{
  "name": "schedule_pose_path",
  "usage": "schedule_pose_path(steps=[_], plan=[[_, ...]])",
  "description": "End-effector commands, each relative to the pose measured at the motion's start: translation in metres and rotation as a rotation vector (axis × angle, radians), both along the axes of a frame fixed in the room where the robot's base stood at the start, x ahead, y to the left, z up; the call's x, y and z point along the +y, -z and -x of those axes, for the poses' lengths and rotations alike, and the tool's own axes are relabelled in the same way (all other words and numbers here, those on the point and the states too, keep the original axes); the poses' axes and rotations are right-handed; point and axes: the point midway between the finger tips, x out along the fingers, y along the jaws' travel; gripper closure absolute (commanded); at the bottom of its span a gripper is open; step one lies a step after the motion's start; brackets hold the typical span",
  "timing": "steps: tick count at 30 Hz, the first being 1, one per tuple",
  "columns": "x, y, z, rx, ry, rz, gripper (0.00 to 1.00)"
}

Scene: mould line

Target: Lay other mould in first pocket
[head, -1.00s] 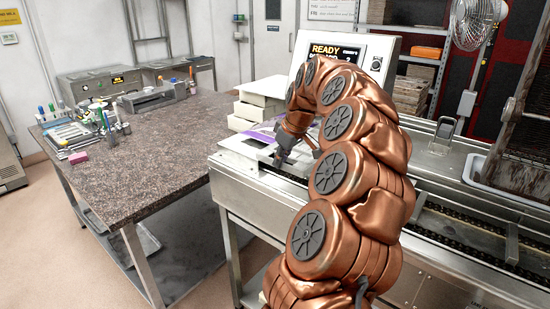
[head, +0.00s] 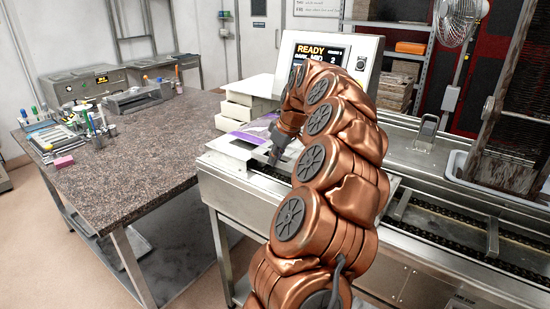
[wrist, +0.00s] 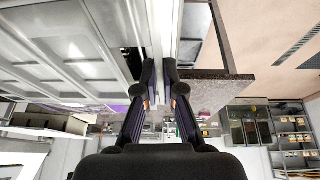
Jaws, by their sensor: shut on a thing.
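My gripper (head: 274,158) is low over the left end of the steel mould line (head: 222,178) in the head view. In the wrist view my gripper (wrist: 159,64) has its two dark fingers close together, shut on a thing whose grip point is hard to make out. A pale grey panel with rectangular recesses (wrist: 60,45) fills the upper left of the wrist view; I cannot tell whether it is the held mould or part of the line. A flat whitish-grey piece (head: 232,147) lies at the line's left end, beside my gripper. My arm hides much of the line, and the pockets cannot be told apart.
A granite-topped table (head: 130,165) with tools stands at left. A stack of pale drawers (head: 240,108) and a display reading READY (head: 325,60) stand behind the line. A fan (head: 458,20) and a white tray (head: 460,168) are at right.

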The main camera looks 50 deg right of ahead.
Motion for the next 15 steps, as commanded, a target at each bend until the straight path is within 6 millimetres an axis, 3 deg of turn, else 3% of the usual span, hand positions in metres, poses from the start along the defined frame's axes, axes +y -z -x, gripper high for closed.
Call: schedule_pose_path(steps=[15], plan=[[0.0, 0.025, 0.001, -0.001, 0.0, 0.001, 1.0]])
